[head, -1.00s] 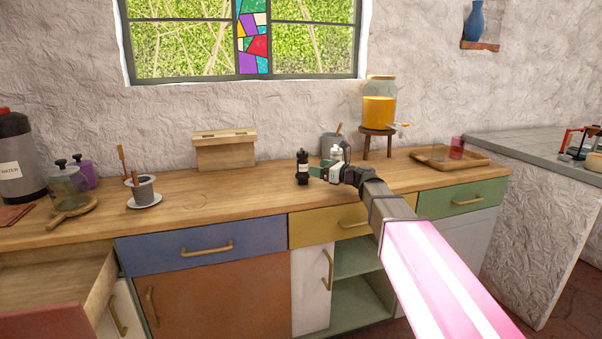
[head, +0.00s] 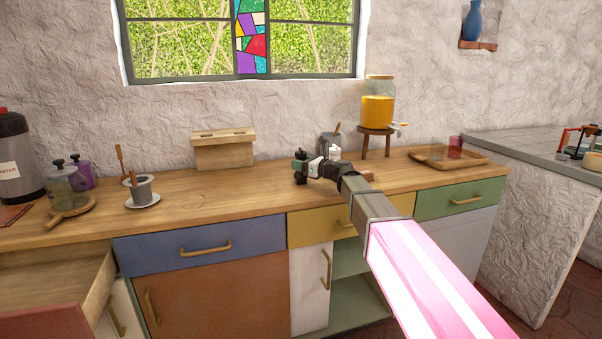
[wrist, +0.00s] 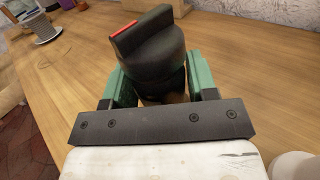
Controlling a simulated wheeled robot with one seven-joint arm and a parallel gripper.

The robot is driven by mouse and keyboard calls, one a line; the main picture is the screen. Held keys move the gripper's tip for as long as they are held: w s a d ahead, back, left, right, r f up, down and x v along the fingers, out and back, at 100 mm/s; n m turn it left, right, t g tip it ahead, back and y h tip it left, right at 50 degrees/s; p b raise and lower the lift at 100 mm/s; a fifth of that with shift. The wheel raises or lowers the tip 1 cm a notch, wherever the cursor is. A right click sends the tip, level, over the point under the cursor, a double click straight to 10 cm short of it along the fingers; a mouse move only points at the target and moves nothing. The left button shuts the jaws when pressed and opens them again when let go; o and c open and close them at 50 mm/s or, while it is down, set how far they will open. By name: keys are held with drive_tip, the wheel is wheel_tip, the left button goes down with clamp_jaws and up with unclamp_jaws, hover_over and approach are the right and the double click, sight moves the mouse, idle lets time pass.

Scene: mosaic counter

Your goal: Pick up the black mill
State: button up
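The black mill (wrist: 150,50) stands on the wooden counter, with a wide dark head and a red strip on its top edge in the wrist view. In the head view the mill (head: 300,174) is partly covered by my gripper (head: 306,167). My gripper's green fingers (wrist: 160,86) are spread, one on each side of the mill below its head. A little wood shows between the mill's body and the fingers. The mill's lower part is hidden, and I see no clear grip on it.
A grey pot (head: 329,145) and a drinks dispenser on a stool (head: 377,112) stand behind my arm. A wooden box (head: 223,150) is at the back wall. A cup on a saucer (head: 143,191) is at left. Counter between cup and mill is clear.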

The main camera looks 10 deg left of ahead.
drive_tip(key=c, duration=0.6)
drive_tip(key=shift+o, duration=0.3)
